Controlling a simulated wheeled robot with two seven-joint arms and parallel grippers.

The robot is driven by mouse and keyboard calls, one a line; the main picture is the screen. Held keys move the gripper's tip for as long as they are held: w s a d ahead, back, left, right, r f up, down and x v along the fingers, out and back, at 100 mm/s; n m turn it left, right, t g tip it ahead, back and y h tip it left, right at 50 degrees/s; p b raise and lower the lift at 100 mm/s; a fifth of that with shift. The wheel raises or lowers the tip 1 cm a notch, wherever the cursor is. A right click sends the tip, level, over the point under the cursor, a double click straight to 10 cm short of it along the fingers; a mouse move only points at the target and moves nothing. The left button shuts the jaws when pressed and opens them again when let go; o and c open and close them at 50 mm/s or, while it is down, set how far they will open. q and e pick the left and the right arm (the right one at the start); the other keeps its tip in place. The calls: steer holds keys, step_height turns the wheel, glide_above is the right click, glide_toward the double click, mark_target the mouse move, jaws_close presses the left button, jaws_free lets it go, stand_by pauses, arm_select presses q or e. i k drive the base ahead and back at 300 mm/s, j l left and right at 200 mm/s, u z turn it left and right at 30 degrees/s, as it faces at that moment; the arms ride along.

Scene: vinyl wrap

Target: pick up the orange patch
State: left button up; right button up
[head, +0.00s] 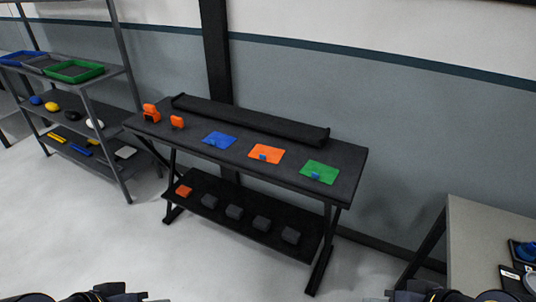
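The orange patch (270,151) lies flat on the dark workbench (185,143), between a blue patch (220,140) on its left and a green patch (320,172) on its right. A small blue piece sits at the orange patch's front edge. Parts of my two arms show at the bottom edge, far from the bench. Neither gripper's fingertips can be seen.
A dark long bar (250,118) runs along the bench's back. Orange tools (177,122) stand at its left end. A lower shelf (210,218) holds several blocks. A shelving rack (117,164) stands left and a grey table (470,235) right. The floor in front is clear.

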mark_target(262, 152)
steer(key=i+l+u, duration=0.15)
steer(key=i+u, duration=0.3)
steer(key=i+l+u, duration=0.3)
steer(key=u, duration=0.15)
steer(key=i+l+u, duration=0.45)
steer(key=k, duration=0.1)
